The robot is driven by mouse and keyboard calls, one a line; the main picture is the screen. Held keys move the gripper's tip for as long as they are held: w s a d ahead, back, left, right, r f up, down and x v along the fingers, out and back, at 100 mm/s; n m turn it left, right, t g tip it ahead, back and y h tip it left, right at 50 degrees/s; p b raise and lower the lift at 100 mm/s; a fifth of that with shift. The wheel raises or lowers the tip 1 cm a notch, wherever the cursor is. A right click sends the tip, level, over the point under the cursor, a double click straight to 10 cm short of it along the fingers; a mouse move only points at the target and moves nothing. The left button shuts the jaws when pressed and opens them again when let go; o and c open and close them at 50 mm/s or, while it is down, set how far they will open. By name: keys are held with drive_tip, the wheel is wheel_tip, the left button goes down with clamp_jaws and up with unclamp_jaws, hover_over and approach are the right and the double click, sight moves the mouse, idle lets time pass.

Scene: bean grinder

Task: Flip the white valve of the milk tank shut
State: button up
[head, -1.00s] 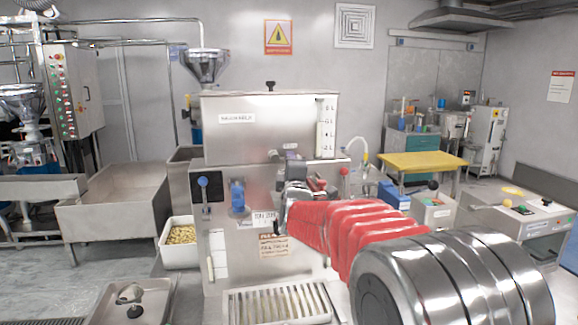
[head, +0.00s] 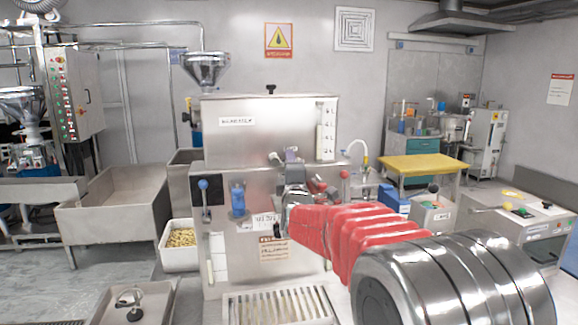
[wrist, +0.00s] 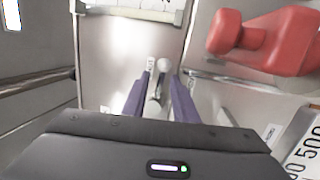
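The milk tank (head: 262,125) is the upper steel box of the machine, with a level scale at its right. In the wrist view, the white valve (wrist: 164,66) has a round pale end and a metal stem running toward the camera. My gripper (wrist: 161,78) has two purple-blue fingers, one on each side of the valve, with gaps visible between. It looks open and not clamped. In the head view my gripper (head: 292,158) is at the tank's lower front, and a small pale lever end (head: 274,157) shows just left of it. My gripper partly hides the valve there.
A red knob or handle (wrist: 264,38) is close to the right of my fingers in the wrist view. A blue-knobbed lever (head: 203,185) and a blue fitting (head: 237,200) are on the machine's front panel. A slatted drip tray (head: 278,306) lies below.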

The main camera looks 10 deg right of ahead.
drive_tip(key=shift+s, duration=0.1)
drive_tip(key=v, duration=1.3)
drive_tip(key=shift+s+f, duration=0.15)
drive_tip(key=shift+s, duration=0.15)
drive_tip(key=shift+c, duration=0.2)
